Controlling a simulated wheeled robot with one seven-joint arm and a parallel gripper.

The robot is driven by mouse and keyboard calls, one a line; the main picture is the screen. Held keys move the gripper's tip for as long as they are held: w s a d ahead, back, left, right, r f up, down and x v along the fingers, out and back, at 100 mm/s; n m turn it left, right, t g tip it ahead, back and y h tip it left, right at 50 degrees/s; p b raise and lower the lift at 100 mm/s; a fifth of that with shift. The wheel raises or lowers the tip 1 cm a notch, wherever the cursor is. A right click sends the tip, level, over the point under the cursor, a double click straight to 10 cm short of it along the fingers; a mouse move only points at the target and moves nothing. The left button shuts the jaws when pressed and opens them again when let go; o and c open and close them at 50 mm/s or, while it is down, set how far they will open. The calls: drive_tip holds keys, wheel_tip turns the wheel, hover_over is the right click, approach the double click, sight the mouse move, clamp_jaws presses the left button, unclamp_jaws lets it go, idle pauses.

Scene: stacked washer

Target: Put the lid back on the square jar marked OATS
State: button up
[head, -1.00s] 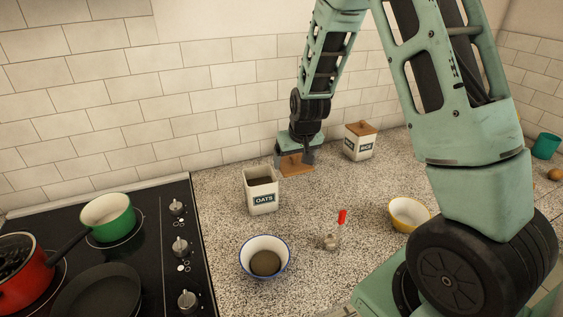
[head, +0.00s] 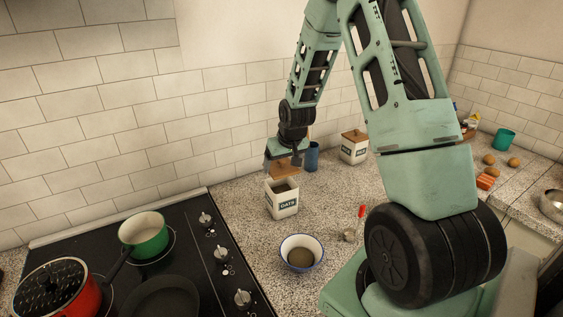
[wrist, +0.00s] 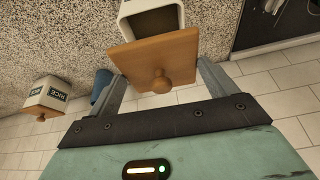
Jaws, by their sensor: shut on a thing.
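The square white OATS jar (head: 283,203) stands upright and open on the speckled counter, right of the stove. In the wrist view its dark opening (wrist: 168,20) shows past the lid's edge. My gripper (head: 284,163) is shut on the square wooden lid (head: 289,171), holding it by two opposite edges. In the wrist view the lid (wrist: 150,52) sits between the fingers, its round knob (wrist: 160,82) facing the camera. The lid is near the jar's back rim, overlapping it in view but not covering the opening. I cannot tell whether they touch.
A lidded RICE jar (head: 354,150) and a blue cup (head: 312,157) stand behind to the right. A blue-rimmed bowl (head: 301,253) and a small red-topped item (head: 360,220) are in front. The stove (head: 190,225) with a green pot (head: 144,236) lies left.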

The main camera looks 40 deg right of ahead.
drive_tip(key=shift+f+b, duration=1.7)
drive_tip(key=shift+f, duration=0.85)
drive_tip(key=shift+f, duration=0.15)
idle(0.5)
drive_tip(key=o, duration=0.8)
drive_tip(key=shift+o, duration=0.2)
drive_tip(key=shift+r+p, duration=2.3)
drive_tip(key=shift+r, duration=1.25)
